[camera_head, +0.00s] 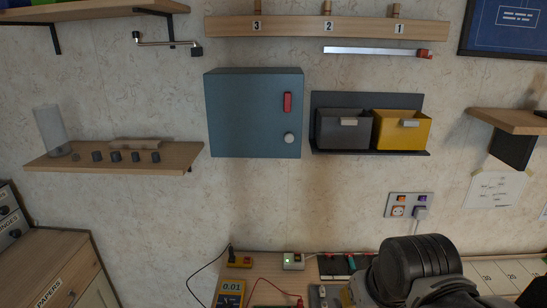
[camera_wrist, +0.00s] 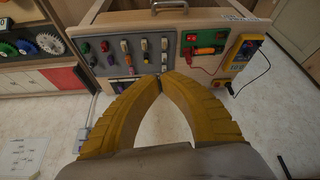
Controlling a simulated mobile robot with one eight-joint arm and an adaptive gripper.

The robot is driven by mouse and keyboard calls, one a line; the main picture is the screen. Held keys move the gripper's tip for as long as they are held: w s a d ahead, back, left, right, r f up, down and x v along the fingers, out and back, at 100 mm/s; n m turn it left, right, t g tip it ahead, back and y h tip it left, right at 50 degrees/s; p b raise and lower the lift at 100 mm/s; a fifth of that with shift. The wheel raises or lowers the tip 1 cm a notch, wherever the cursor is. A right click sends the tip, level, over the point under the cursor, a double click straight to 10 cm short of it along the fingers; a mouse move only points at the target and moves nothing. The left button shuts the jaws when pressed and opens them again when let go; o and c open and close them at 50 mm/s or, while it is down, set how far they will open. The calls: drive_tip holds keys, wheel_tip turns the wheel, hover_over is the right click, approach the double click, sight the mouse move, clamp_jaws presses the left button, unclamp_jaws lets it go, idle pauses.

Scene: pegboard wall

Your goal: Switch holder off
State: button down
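No part is plainly marked as the holder, and I cannot tell which switch belongs to it. A grey panel (camera_wrist: 112,47) with several coloured knobs and levers is on the bench. A white box (camera_head: 293,261) with a small green face stands near a yellow box with a red top (camera_head: 240,262). My gripper (camera_wrist: 161,78) is shut and empty, its yellow fingertips together in front of the panel; the distance is unclear.
A blue-grey cabinet (camera_head: 253,112), grey and yellow bins (camera_head: 401,130), a numbered peg rail (camera_head: 295,26) and a knob shelf (camera_head: 112,164) are on the wall. A multimeter (camera_head: 229,292) with leads lies on the bench. My arm hides part of the bench at right.

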drive_tip(key=shift+m+t, duration=0.7)
drive_tip(key=shift+t, duration=0.2)
drive_tip(key=s+d, duration=0.1)
drive_tip(key=s+d+r, duration=0.1)
drive_tip(key=s, duration=0.1)
drive_tip(key=shift+s+d+r, duration=0.1)
drive_tip(key=shift+s+d, duration=0.05)
drive_tip(key=shift+d, duration=0.2)
